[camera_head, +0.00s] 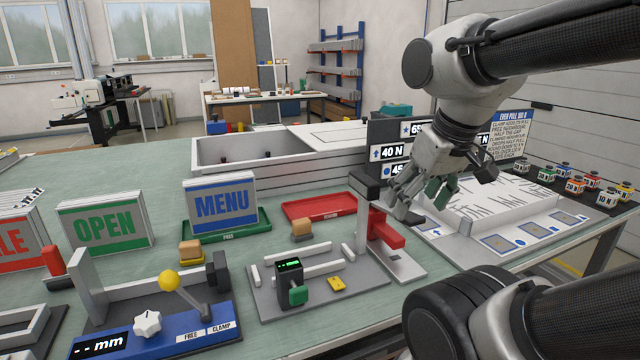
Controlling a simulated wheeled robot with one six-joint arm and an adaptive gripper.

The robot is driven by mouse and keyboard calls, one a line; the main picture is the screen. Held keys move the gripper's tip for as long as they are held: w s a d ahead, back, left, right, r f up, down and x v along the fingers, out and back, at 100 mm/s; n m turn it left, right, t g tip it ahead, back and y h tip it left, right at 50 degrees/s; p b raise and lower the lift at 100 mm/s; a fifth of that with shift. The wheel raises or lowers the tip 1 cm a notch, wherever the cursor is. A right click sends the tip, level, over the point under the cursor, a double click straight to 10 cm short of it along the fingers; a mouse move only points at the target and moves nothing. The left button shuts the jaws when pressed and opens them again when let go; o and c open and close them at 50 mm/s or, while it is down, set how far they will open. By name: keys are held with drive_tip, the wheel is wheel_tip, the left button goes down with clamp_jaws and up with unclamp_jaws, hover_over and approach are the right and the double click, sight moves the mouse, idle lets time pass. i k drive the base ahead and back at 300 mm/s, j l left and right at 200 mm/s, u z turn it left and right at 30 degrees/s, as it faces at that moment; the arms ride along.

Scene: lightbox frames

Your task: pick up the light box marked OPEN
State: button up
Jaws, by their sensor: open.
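The light box marked OPEN (104,223) stands upright on the green bench at the left, with green letters on a pale face and a grey frame. My gripper (418,205) is open and empty at the right of centre, above the bench near a red and grey fixture (388,232). It is far to the right of the OPEN box and apart from it.
The MENU light box (221,205) stands in a green tray right of the OPEN box. A blue clamp fixture (160,325) lies in front. An empty red tray (322,206) is mid-bench.

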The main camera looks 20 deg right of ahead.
sight(115, 223)
drive_tip(key=j+u, duration=0.25)
drive_tip(key=u, duration=0.15)
drive_tip(key=j+u, duration=0.6)
drive_tip(key=u, duration=0.15)
drive_tip(key=k, duration=0.05)
